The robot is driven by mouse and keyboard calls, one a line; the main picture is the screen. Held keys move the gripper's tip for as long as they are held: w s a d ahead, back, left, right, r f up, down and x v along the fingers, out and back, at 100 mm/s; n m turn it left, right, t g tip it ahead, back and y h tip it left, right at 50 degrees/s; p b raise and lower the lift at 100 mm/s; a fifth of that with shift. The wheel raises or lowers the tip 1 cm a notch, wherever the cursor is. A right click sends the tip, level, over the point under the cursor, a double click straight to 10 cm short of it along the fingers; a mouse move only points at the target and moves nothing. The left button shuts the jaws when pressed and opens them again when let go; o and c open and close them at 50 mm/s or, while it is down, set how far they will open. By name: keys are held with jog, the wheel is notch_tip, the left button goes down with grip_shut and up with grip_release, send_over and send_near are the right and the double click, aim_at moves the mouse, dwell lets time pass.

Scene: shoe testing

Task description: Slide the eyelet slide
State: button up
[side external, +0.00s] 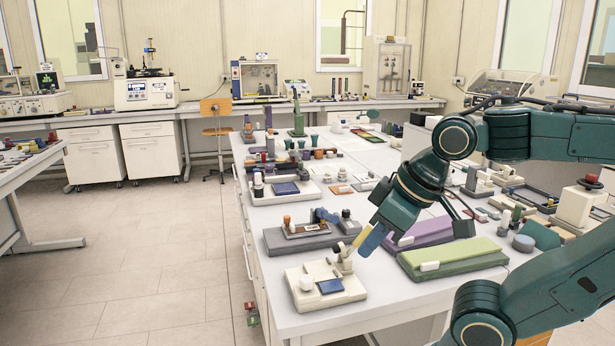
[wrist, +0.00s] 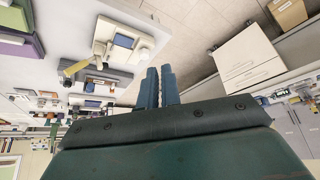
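No part is labelled as the eyelet slide, so I cannot tell for sure which one it is. A long green block (side external: 455,258) and a purple block (side external: 428,232) behind it each carry a small white tab near the left end.
The cream fixture has a blue pad (side external: 330,286) and a white knob (side external: 306,282). A grey fixture (side external: 285,241) stands behind it. More fixtures crowd the white bench (side external: 395,290) farther back. The bench's left edge is close, with open floor (side external: 150,270) beyond.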

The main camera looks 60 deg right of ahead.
jog(key=o, duration=0.7)
jog(key=shift+w+r, duration=0.15)
jog(key=shift+w, duration=0.05)
jog(key=w+d+r, duration=0.2)
jog(key=w, duration=0.3)
jog(key=w+d+r, duration=0.2)
jog(key=w, duration=0.3)
jog(key=g, duration=0.1)
send_over(289, 217)
jog(key=s, duration=0.5)
notch_tip(289, 217, down, 8)
jog(key=shift+r, duration=0.1)
jog(key=x, duration=1.3)
jog(key=shift+f, duration=0.35)
